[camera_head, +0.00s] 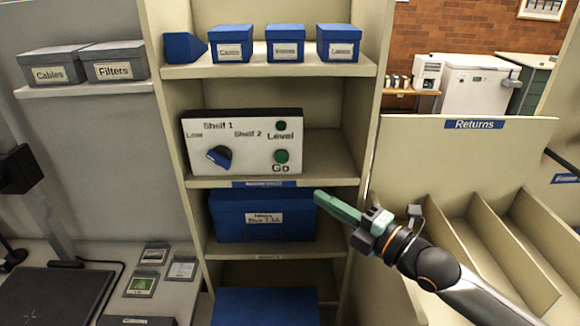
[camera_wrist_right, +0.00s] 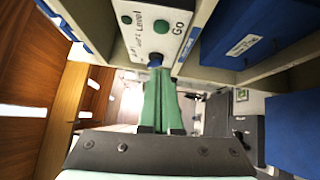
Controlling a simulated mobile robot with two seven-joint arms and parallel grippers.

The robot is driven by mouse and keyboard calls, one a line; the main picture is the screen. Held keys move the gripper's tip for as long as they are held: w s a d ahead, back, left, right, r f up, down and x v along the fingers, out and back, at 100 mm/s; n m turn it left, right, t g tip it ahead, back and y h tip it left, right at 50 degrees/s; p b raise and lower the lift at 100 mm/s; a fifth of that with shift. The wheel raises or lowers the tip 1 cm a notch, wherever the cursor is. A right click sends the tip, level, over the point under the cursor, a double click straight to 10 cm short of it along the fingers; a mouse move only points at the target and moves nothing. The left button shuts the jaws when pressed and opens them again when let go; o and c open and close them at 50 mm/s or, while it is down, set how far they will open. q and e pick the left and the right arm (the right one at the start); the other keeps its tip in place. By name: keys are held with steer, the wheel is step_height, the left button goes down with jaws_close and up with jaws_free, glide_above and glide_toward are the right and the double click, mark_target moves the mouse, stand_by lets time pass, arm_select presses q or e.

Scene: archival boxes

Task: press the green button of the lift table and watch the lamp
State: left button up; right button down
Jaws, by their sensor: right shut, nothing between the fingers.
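A white control panel (camera_head: 240,142) stands on a middle shelf, marked Low, Shelf 1 and Shelf 2 around a blue knob (camera_head: 218,156). Its green button (camera_head: 281,156), marked Go, is at the right. Above it the small round lamp (camera_head: 281,125), marked Level, is dark green and looks unlit. My right gripper (camera_head: 320,196) is shut and empty, below and right of the button, apart from it. In the right wrist view the green fingers (camera_wrist_right: 160,80) point towards the panel, with the button (camera_wrist_right: 162,27) and lamp (camera_wrist_right: 126,18) beyond their tips. My left gripper is not in view.
A blue box (camera_head: 230,222) fills the shelf below the panel. Small blue boxes (camera_head: 285,45) stand on the shelf above. A Returns bin (camera_head: 475,150) with dividers is at the right. The air before the panel looks clear.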

mark_target(276, 159)
steer(key=b+x, duration=0.2)
steer(key=x, duration=0.2)
steer(key=w+d+b+x, duration=0.1)
steer(key=x, duration=0.3)
steer(key=b+x, duration=0.2)
steer(key=x, duration=0.2)
steer(key=shift+w+d+b, duration=0.3)
steer(key=shift+w+d, duration=0.05)
steer(key=shift+w, duration=0.1)
steer(key=shift+w+r, duration=0.1)
steer(key=shift+w, duration=0.1)
